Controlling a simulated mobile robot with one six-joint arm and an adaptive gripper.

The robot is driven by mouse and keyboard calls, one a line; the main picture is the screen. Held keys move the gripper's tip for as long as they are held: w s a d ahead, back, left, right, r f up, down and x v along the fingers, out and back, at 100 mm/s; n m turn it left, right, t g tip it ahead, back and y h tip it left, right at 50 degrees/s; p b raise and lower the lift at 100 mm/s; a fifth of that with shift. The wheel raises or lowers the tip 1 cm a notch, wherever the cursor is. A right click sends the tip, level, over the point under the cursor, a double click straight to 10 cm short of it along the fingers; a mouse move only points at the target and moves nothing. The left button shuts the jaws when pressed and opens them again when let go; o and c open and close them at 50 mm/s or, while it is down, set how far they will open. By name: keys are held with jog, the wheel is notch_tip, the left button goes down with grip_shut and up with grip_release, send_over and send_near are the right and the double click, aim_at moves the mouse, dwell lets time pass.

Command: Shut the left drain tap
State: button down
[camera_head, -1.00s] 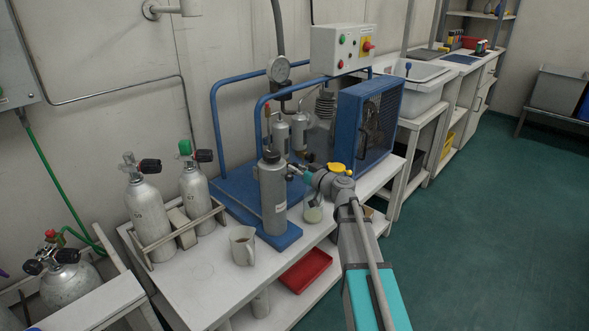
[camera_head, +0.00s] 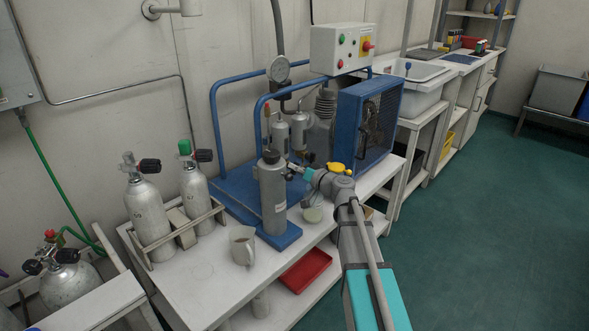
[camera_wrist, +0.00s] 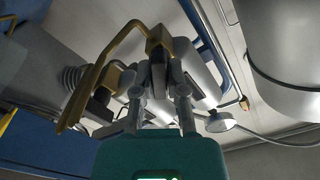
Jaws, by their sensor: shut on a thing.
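Two silver separator bottles, left (camera_head: 281,138) and right (camera_head: 299,128), stand on the blue compressor frame in the head view. My gripper (camera_head: 291,170) reaches in below them from the right, behind the grey cylinder's edge. In the wrist view, which looks upside down, my gripper (camera_wrist: 160,92) is shut on the left drain tap (camera_wrist: 157,40). My fingers hide part of the gripped tap.
The tall grey cylinder (camera_head: 272,190) stands close left of my gripper. A jug (camera_head: 242,246) and a beaker (camera_head: 312,213) stand on the white bench. The finned compressor (camera_head: 322,108) and blue fan guard (camera_head: 371,118) crowd the right side.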

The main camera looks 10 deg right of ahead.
jog(key=m, duration=0.5)
jog(key=shift+f+m, duration=0.1)
jog(key=shift+m, duration=0.2)
jog(key=m, duration=0.5)
jog(key=shift+s+f+m, duration=0.1)
jog(key=shift+m, duration=0.2)
jog(key=c, duration=0.7)
grip_release()
jog(key=shift+d, duration=0.1)
jog(key=shift+v, duration=5.85)
